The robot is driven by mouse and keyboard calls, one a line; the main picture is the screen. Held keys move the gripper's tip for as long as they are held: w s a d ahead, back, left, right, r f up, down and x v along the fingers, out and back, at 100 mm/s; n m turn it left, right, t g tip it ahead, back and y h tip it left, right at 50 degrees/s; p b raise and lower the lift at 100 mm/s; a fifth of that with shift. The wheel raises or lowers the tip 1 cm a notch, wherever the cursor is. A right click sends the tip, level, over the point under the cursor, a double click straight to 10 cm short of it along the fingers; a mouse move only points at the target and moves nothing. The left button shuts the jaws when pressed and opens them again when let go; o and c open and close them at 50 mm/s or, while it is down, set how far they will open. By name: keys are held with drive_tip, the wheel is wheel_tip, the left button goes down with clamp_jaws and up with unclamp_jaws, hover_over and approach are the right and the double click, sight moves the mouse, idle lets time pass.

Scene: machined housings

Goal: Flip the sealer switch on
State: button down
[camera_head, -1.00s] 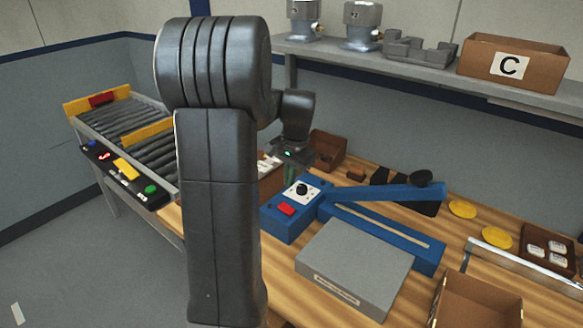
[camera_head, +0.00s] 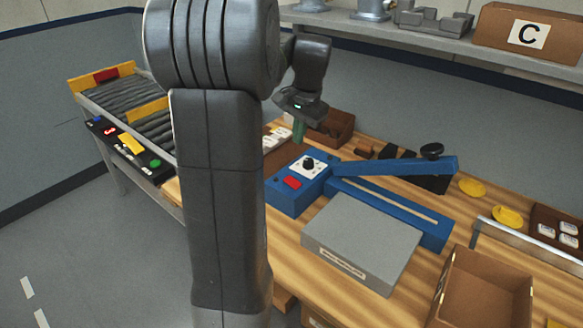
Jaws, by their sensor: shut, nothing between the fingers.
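The blue sealer (camera_head: 285,202) stands on the wooden bench, with its long blue arm (camera_head: 400,170) raised at a slant and a black knob at the arm's end. On its control box are a white dial plate with a black knob (camera_head: 308,164) and a red switch (camera_head: 292,182). I cannot tell which way the switch is tipped. My gripper (camera_head: 298,132) points down with greenish fingers, shut and empty. In the picture it is just above and behind the control box, apart from the red switch.
A grey platform (camera_head: 362,238) lies in front of the sealer. An open cardboard box (camera_head: 487,290) and a metal rail (camera_head: 520,245) are at right, with yellow discs (camera_head: 507,217) behind. A roller conveyor (camera_head: 125,98) stands at left. A shelf (camera_head: 430,48) runs above the bench.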

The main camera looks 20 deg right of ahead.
sight(288, 178)
drive_tip(key=shift+f+b, duration=0.1)
drive_tip(key=shift+b, duration=1.15)
drive_tip(key=shift+r, duration=0.3)
drive_tip(key=shift+a+f, duration=0.1)
drive_tip(key=shift+f, duration=0.05)
drive_tip(key=f, duration=0.4)
drive_tip(key=w+a+f, duration=0.1)
drive_tip(key=f, duration=0.4)
drive_tip(key=w+f, duration=0.1)
drive_tip(key=f, duration=0.3)
drive_tip(key=shift+w+a+f, duration=0.25)
